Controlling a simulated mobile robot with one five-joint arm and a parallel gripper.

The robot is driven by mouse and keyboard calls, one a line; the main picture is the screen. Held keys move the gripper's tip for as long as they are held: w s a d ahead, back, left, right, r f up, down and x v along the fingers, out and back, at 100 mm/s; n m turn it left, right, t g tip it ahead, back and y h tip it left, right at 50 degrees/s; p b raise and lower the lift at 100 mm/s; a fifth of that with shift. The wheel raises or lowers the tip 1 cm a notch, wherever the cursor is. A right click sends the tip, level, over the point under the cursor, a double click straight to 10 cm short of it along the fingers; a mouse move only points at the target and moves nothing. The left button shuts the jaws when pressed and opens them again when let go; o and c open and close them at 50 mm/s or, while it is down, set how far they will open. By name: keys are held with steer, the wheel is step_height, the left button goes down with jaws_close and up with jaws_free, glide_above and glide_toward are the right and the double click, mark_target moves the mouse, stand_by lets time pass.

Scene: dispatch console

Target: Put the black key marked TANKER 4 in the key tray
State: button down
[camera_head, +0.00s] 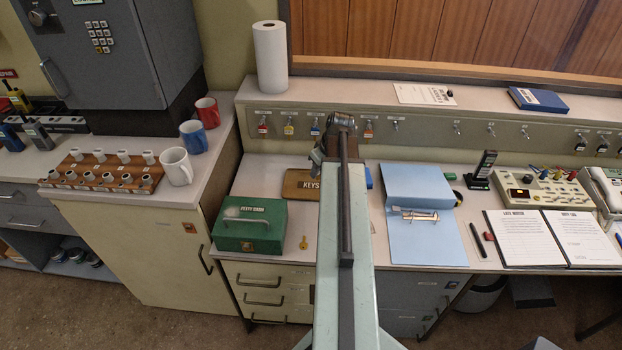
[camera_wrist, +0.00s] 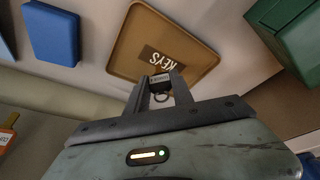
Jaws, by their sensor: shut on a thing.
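My gripper (camera_wrist: 160,86) is shut on a small black key (camera_wrist: 159,78), held between its fingertips in the wrist view. The key has a pale label, too small to read, and a ring below it. How high the key is above the tray I cannot tell. In the head view the tray (camera_head: 291,183) lies on the desk, its right part hidden behind my arm.
A green cash box (camera_head: 250,225) and a brass key (camera_head: 303,242) are near the tray. A blue block (camera_wrist: 54,33) is on its other side. Keys hang on hooks along the panel (camera_head: 430,130) behind. A blue folder (camera_head: 425,235) lies right of my arm.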

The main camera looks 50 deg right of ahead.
steer(key=shift+w+a+f, duration=0.1)
steer(key=shift+w+a, duration=0.05)
steer(key=shift+w, duration=1)
steer(key=f+b, duration=0.4)
steer(key=shift+w+a, duration=0.1)
steer(key=shift+w, duration=0.1)
steer(key=shift+r, duration=0.2)
steer(key=shift+f, duration=0.2)
steer(key=c, duration=1.1)
jaws_free()
steer(key=shift+r, duration=0.1)
steer(key=p+v, duration=1.1)
steer(key=v, duration=0.1)
steer(key=shift+r+p, duration=0.15)
steer(key=shift+p, duration=0.2)
